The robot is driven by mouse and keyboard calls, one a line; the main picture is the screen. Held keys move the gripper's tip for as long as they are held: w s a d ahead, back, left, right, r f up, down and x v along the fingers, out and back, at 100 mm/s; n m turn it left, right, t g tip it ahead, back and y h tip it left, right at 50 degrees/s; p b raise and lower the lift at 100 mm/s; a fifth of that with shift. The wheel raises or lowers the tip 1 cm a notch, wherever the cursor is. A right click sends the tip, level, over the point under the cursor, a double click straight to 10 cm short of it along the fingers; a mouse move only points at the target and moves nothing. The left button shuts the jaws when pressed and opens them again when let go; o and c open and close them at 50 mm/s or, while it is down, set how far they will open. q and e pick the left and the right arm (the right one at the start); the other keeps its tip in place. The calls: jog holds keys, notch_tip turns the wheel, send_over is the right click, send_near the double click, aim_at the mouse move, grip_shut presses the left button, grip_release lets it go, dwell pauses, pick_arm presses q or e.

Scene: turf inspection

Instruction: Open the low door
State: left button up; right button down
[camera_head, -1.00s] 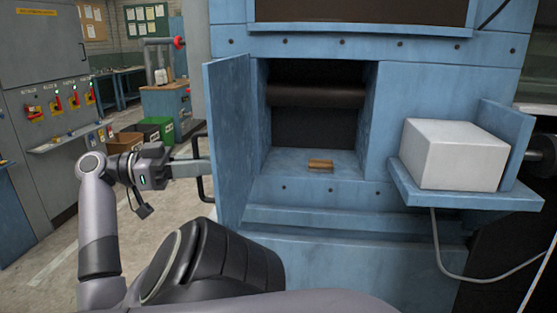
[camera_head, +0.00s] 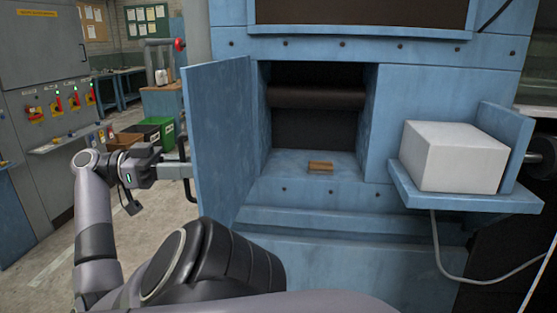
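The low door (camera_head: 222,140) is a blue panel standing wide open on the left side of a recess in the blue machine. Its black handle (camera_head: 187,175) shows at the door's left edge. My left gripper (camera_head: 184,170) is at the handle, with its fingers reaching to it from the left. The fingertips are small and partly hidden by the door, so I cannot tell whether they grip the handle. My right gripper is not in view.
Inside the recess, a small wooden block (camera_head: 320,167) lies on the ledge below a dark roller (camera_head: 317,97). A white box (camera_head: 454,157) sits on a blue side shelf (camera_head: 470,199) at right. A grey control cabinet (camera_head: 42,100) and bins (camera_head: 143,133) stand at left.

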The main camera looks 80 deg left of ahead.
pick_arm(q)
jog(key=shift+s, duration=0.1)
jog(key=s+b, duration=0.2)
jog(key=s, duration=0.5)
jog(key=shift+a, duration=0.45)
dwell(0.6)
